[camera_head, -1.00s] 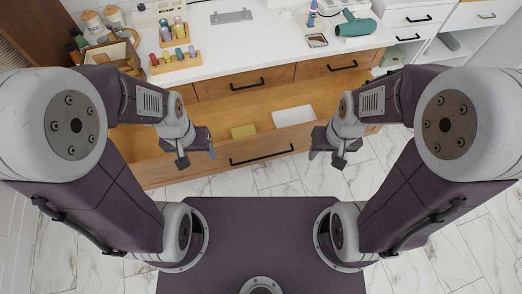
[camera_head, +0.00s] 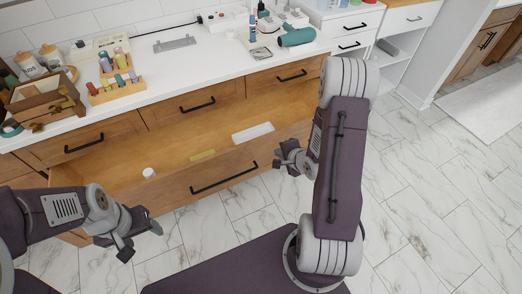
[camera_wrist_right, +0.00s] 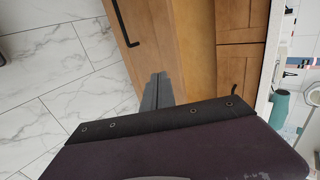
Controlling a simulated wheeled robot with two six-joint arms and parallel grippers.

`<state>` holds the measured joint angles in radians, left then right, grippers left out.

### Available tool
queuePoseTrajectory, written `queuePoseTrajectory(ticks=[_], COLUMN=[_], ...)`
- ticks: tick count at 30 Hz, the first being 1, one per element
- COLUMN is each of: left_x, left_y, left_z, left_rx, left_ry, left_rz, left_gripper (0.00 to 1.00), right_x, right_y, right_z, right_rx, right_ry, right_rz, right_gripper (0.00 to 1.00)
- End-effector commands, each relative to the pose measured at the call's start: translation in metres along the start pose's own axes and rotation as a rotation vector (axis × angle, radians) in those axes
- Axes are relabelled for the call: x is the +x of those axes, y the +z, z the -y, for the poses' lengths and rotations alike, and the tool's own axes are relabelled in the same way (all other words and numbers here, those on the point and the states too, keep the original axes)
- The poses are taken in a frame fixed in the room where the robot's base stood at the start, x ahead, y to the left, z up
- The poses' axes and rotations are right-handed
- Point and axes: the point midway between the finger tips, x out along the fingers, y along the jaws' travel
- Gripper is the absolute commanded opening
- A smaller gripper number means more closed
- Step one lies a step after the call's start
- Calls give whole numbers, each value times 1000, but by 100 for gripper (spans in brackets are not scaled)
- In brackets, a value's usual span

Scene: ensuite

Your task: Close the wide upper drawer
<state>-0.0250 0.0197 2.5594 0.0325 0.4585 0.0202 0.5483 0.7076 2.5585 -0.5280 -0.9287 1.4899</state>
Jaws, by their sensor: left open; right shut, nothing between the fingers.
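The wide upper drawer (camera_head: 165,198) is pulled out from the wooden cabinet, with its long black handle (camera_head: 224,178) on the front. Inside it lie a white box (camera_head: 253,133), a yellowish item (camera_head: 203,155) and a small white round item (camera_head: 148,172). My right gripper (camera_head: 287,163) is by the right end of the drawer front. In the right wrist view its fingers (camera_wrist_right: 157,88) are together and empty, close to the drawer wood; contact cannot be told. My left gripper (camera_head: 141,240) is open and empty in front of the drawer's left part.
Smaller closed drawers with black handles (camera_head: 197,105) sit under the white countertop (camera_head: 215,67). On it are a spool rack (camera_head: 115,88), a wooden box (camera_head: 45,103) and a teal hair dryer (camera_head: 296,38). Marble floor (camera_head: 430,190) is free at the right.

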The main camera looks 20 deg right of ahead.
Motion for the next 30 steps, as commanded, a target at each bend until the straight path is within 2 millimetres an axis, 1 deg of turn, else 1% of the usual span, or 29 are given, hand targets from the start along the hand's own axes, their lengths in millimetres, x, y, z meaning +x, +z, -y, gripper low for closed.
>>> queuePoseTrajectory(ticks=[2, 5, 8, 9, 10, 18, 21, 24, 30], left_x=[0, 11, 32, 27, 28, 43, 42, 44, 44], left_y=[0, 1, 3, 3, 3, 5, 5, 5, 5], left_z=[0, 0, 1, 1, 1, 1, 1, 1, 1], left_rx=[0, 0, 0, 0, 0, 0, 0, 0, 0], left_ry=[0, 0, 0, 0, 0, 0, 0, 0, 0], left_rz=[0, -1, 0, 1, 1, 0, 0, 0, 0], left_gripper=[63, 63, 63, 63, 63, 63, 63, 63, 63], right_x=[0, 12, 33, 38, 44, 102, 113, 122, 128], right_y=[0, 0, 1, 1, 1, 1, 1, 1, 1], right_z=[1, -1, -4, 0, 0, 0, 15, 23, 30], right_rx=[-2, -5, -7, -6, -6, -6, -7, -6, -4], right_ry=[-1, -2, -3, -1, -1, -1, -3, -2, -1], right_rz=[0, 0, 0, 2, 2, 1, 0, 0, 0], right_gripper=[0, 0, 0, 0, 0, 0, 0, 0, 0])
